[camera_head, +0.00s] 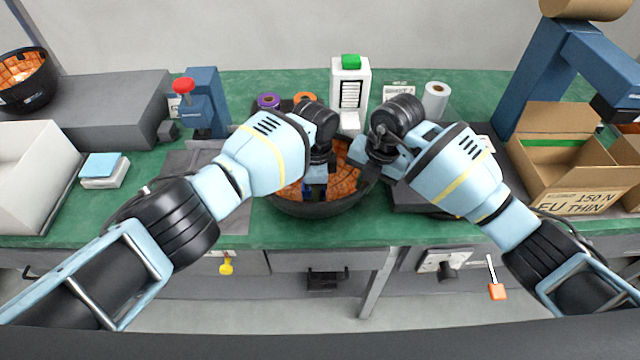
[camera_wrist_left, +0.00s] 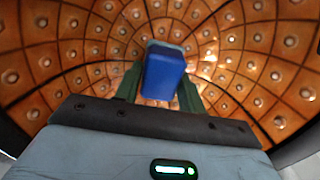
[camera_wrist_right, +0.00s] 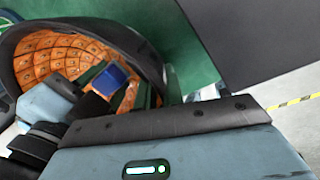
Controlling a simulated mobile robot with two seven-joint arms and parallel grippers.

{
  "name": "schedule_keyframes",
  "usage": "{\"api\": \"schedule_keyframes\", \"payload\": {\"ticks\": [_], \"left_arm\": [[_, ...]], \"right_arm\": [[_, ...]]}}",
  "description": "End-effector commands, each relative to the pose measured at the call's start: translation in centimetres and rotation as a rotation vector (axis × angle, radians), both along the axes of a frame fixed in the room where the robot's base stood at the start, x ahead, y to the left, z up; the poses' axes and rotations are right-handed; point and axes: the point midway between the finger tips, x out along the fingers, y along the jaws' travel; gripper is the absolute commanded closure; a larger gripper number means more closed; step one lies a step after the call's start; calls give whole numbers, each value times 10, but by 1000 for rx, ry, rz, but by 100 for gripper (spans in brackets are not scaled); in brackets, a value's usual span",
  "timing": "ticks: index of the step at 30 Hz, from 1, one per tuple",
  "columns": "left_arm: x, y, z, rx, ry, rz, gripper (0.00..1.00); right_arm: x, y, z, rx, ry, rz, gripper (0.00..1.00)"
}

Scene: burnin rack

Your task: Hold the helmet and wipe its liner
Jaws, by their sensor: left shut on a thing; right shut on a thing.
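The dark helmet (camera_head: 318,208) lies with its opening up on the bench, its orange padded liner (camera_head: 345,178) showing. My left gripper (camera_head: 316,186) reaches down into it, shut on a blue block (camera_wrist_left: 168,78). In the left wrist view the block is in front of the liner (camera_wrist_left: 70,60); whether it touches the liner I cannot tell. My right gripper (camera_head: 366,168) is shut on the helmet's right rim; its fingertips are partly hidden. The right wrist view also shows the rim (camera_wrist_right: 125,38), the liner (camera_wrist_right: 50,55) and the blue block (camera_wrist_right: 110,80) inside.
A second helmet (camera_head: 28,88) sits on a grey block at the left. A white bottle with a green cap (camera_head: 350,85), tape rolls (camera_head: 268,101) and a white roll (camera_head: 436,100) stand behind. Cardboard boxes (camera_head: 560,165) stand at the right, a white bin (camera_head: 35,165) at the left.

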Motion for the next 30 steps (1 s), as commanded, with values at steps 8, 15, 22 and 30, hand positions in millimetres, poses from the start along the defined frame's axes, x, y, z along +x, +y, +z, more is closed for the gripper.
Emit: {"api": "schedule_keyframes", "payload": {"ticks": [8, 15, 22, 30], "left_arm": [[-1, 9, -3, 2, 1, 1, 79], [-1, 1, -2, 1, 3, 1, 79], [-1, -10, -1, 0, 2, 1, 79], [-1, -12, 0, 1, 1, 1, 79]], "right_arm": [[-1, -1, -2, -4, 4, 0, 100], [-1, -1, -2, -4, 4, 0, 100], [-1, -1, -2, -3, 5, 1, 100], [-1, -1, -2, -4, 4, 0, 100]]}}
